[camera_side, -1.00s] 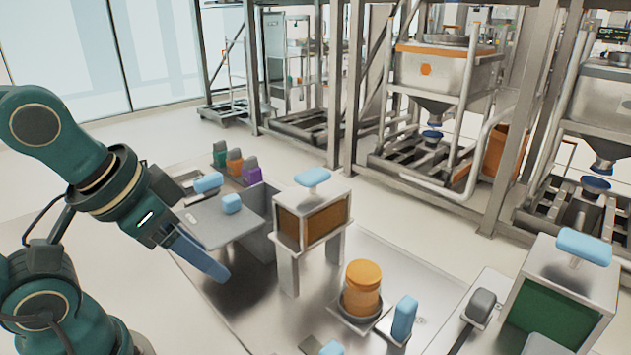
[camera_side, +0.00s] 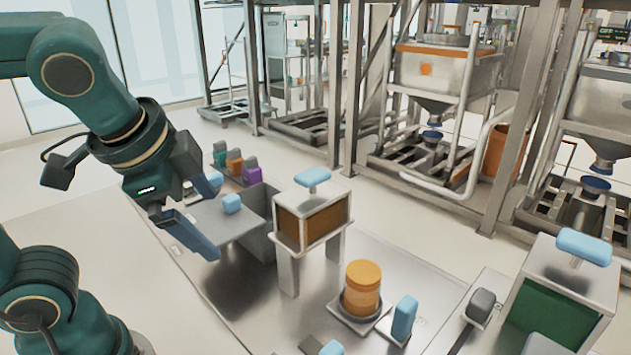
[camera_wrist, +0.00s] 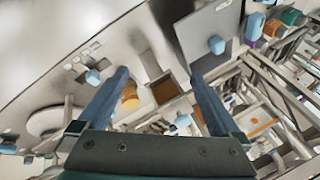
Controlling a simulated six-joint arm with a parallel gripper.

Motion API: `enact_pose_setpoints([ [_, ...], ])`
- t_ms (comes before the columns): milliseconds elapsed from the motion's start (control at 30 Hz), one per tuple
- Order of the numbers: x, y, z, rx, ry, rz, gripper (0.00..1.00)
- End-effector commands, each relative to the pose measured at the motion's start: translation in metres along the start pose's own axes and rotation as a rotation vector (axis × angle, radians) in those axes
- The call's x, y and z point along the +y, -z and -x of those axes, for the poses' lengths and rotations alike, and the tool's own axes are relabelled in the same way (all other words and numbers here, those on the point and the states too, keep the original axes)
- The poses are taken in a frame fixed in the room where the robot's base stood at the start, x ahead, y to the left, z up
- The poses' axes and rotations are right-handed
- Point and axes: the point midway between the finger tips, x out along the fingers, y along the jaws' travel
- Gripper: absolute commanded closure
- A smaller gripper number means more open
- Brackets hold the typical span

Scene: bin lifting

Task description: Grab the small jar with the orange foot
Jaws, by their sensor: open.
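The small jar with the orange foot (camera_side: 234,166) stands at the back left in the side view, between a green-footed jar (camera_side: 220,153) and a purple-footed jar (camera_side: 252,171).
A grey panel with a light-blue block (camera_side: 231,203) lies between my gripper and the jars. A steel box with a brown window (camera_side: 312,221) stands to the right. A green-windowed box (camera_side: 555,311) is far right.

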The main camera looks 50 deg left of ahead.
Motion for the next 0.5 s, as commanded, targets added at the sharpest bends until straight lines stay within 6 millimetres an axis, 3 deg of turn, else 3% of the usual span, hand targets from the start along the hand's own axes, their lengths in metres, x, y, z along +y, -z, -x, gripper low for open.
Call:
enact_pose_setpoints([
  [167, -0.014, 0.026, -0.019, -0.068, 0.152, -0.592, 0.0],
  [267, -0.018, 0.056, -0.027, -0.106, 0.276, -0.991, 0.0],
  [500, -0.003, 0.122, -0.03, -0.173, 0.543, -1.661, 0.0],
])
